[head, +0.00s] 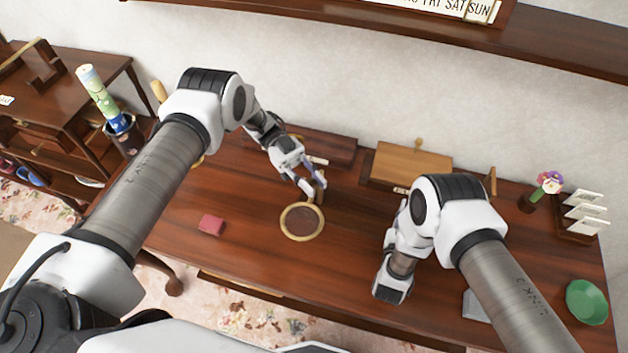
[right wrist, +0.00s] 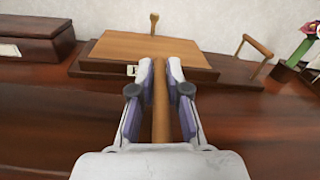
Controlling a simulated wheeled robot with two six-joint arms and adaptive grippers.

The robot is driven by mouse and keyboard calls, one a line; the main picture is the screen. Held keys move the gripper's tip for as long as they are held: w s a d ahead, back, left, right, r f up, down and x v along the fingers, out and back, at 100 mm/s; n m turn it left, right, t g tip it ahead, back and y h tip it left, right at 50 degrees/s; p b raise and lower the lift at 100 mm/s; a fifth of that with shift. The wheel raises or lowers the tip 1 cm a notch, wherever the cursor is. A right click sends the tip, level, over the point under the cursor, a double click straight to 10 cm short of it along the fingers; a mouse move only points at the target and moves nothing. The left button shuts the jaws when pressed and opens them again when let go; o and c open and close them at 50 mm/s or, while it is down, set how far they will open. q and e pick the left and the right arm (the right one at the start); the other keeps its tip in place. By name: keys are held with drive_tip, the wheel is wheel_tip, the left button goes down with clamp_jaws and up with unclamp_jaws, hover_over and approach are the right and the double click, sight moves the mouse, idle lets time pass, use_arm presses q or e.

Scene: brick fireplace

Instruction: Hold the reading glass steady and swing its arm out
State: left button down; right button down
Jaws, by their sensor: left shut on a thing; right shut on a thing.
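The reading glass (head: 302,221) shows in the head view as a round dark lens in a light wooden ring over the desk. A short brown upright piece (head: 320,188) stands at its upper right edge. My left gripper (head: 313,188) is shut on this upright piece, just behind the ring. My right gripper (right wrist: 160,72) is shut on a slim wooden rod (right wrist: 160,115) that runs between its fingers in the right wrist view. In the head view my right arm hides that gripper and rod. I cannot tell whether the rod belongs to the reading glass.
A wooden box with a sloped lid (head: 412,163) stands at the back of the desk (head: 250,245). A small red block (head: 211,225) lies left of the ring. A green bowl (head: 587,301) and a flower vase (head: 546,188) are at the right. The desk front between is mostly clear.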

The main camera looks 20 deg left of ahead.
sight(311, 182)
use_arm(q)
drive_tip(key=shift+a, duration=0.1)
use_arm(e)
drive_tip(key=shift+d, duration=0.1)
use_arm(q)
drive_tip(key=c, duration=1)
unclamp_jaws()
wheel_tip(311, 182, up, 10)
use_arm(e)
drive_tip(key=shift+f, duration=0.1)
drive_tip(key=c, duration=1.1)
unclamp_jaws()
